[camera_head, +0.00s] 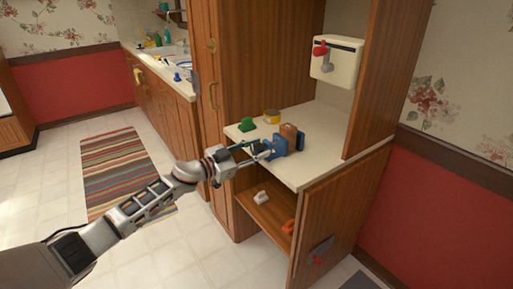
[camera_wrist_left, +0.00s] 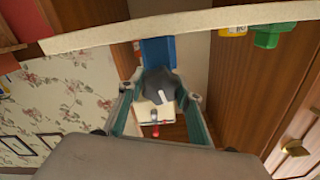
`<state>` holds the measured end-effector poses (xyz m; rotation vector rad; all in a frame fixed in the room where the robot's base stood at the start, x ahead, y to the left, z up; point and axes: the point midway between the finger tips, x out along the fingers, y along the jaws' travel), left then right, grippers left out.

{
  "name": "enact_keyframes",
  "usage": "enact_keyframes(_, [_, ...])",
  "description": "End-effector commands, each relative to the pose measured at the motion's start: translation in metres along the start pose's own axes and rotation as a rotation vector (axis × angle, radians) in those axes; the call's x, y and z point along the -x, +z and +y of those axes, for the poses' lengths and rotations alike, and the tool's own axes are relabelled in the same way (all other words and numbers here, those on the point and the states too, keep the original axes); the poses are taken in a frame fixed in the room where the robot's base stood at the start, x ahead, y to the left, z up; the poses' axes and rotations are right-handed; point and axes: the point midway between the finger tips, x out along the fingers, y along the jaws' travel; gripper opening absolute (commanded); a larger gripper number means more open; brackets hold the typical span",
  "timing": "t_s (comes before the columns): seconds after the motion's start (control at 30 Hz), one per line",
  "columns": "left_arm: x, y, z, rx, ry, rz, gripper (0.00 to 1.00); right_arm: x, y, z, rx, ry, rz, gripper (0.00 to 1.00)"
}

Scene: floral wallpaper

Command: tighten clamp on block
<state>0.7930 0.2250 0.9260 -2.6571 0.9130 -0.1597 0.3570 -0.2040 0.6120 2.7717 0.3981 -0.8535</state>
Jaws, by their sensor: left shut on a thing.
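The blue clamp (camera_head: 280,146) stands on the white counter, near its front edge. The brown block (camera_head: 289,131) sits between the clamp's two blue sides; I cannot tell how tightly it is held. My left gripper (camera_head: 262,150) reaches the clamp's left side and is shut on its dark handle. In the left wrist view the dark grey clamp handle (camera_wrist_left: 159,86) lies between the fingertips of my left gripper (camera_wrist_left: 160,92), with the blue clamp body (camera_wrist_left: 157,52) behind it. My right gripper is out of view.
A green object (camera_head: 247,124) and a yellow can (camera_head: 272,116) stand on the counter (camera_head: 318,170) behind the clamp. A white wall box (camera_head: 337,68) with a red lever hangs above. An open shelf below holds a white object (camera_head: 261,197) and an orange one (camera_head: 288,226).

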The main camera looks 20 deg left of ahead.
Motion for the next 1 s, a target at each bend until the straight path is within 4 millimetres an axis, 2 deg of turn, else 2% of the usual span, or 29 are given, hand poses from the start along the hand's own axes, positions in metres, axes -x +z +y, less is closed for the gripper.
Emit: enact_keyframes(1.0, [0.0001, 0.0025, 0.0020, -0.967, 0.001, -0.001, 0.13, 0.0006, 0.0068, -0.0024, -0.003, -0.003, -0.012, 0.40])
